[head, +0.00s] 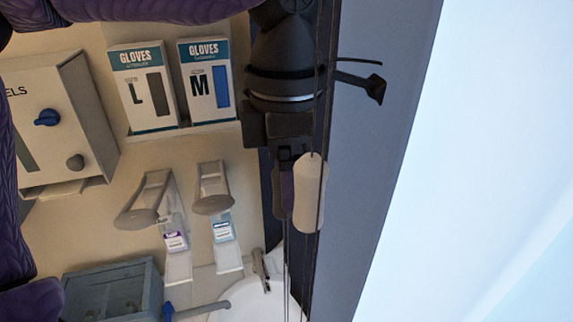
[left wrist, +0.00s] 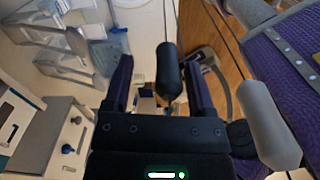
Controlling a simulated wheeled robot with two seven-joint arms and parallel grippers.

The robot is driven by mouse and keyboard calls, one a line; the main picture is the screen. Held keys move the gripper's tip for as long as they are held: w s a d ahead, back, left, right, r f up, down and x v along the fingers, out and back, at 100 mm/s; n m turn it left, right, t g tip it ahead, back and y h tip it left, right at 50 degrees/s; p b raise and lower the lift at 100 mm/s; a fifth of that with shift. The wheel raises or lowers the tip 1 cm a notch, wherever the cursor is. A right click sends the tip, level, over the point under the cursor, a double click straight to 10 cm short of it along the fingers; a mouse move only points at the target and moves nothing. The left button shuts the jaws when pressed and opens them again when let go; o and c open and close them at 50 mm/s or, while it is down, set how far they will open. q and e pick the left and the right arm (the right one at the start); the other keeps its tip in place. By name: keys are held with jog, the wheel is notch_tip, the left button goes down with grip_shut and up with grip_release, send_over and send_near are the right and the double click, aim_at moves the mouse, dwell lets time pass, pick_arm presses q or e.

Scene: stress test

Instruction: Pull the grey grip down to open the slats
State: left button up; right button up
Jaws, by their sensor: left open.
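Two capsule-shaped grips hang on thin cords. One is pale grey (head: 310,195); the other is dark, nearly black (left wrist: 168,72). In the left wrist view the dark grip lies between the two spread fingers of my left gripper (left wrist: 158,65), with a gap visible to the finger on each side. The pale grey grip (left wrist: 268,122) is outside the fingers, to the right. In the head view my left gripper (head: 286,190) comes down from the top, beside the pale grip, and mostly hides the dark one. My right gripper is not in view. The slats are not clearly visible.
Glove boxes (head: 210,85) sit on a wall shelf to the left, beside a towel dispenser (head: 60,120). Wall-mounted bottle holders (head: 215,215) and a white basin (head: 255,302) are below. A dark vertical frame and bright window surface (head: 490,160) lie right of the cords.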

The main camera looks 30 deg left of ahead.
pick_arm(q)
jog(key=shift+d, duration=0.15)
jog(key=shift+s+r, duration=0.15)
jog(key=shift+s, duration=0.5)
jog(key=shift+c, duration=2.1)
jog(key=shift+w, duration=0.2)
jog(key=shift+c, duration=1.1)
grip_shut()
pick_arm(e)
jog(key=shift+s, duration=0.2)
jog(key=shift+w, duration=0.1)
